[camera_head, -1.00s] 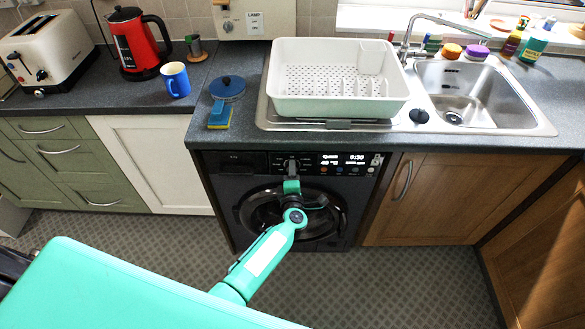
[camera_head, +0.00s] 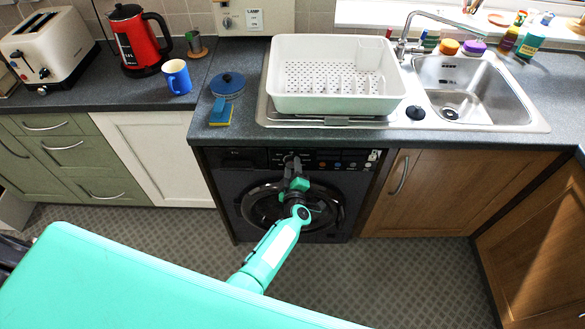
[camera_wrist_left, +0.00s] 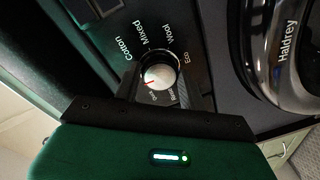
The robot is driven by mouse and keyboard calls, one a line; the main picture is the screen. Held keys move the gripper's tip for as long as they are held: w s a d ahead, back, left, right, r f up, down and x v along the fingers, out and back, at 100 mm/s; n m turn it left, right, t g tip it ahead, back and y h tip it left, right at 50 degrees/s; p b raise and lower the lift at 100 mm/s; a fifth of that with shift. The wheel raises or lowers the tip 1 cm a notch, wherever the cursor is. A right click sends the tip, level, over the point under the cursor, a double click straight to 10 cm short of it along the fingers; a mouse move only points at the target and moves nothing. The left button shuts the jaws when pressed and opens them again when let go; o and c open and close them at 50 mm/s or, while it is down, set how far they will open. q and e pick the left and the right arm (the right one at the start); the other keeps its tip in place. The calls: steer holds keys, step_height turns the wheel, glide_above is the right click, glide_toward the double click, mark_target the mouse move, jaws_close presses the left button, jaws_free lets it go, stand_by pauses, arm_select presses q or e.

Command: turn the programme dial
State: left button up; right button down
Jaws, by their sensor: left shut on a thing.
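The programme dial (camera_wrist_left: 160,74) is a round silver knob with a red mark, on the dark washing machine's (camera_head: 230,190) control panel. In the left wrist view the red mark points to the left and slightly down. Printed words such as Cotton, Mixed, Wool and Eco ring the dial; the smaller words below it are hard to read. My left gripper (camera_head: 292,165) is at the panel and hides the dial in the head view. Its dark fingers (camera_wrist_left: 158,82) are shut on the dial from both sides. The panel display (camera_head: 340,158) looks dark. My right gripper is not in view.
The counter edge (camera_head: 350,140) overhangs just above the panel. The floor (camera_head: 400,270) in front is clear.

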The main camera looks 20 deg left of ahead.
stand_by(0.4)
arm_select(q)
steer(key=o, duration=1)
steer(key=shift+c, duration=0.2)
steer(key=shift+s+d, duration=0.1)
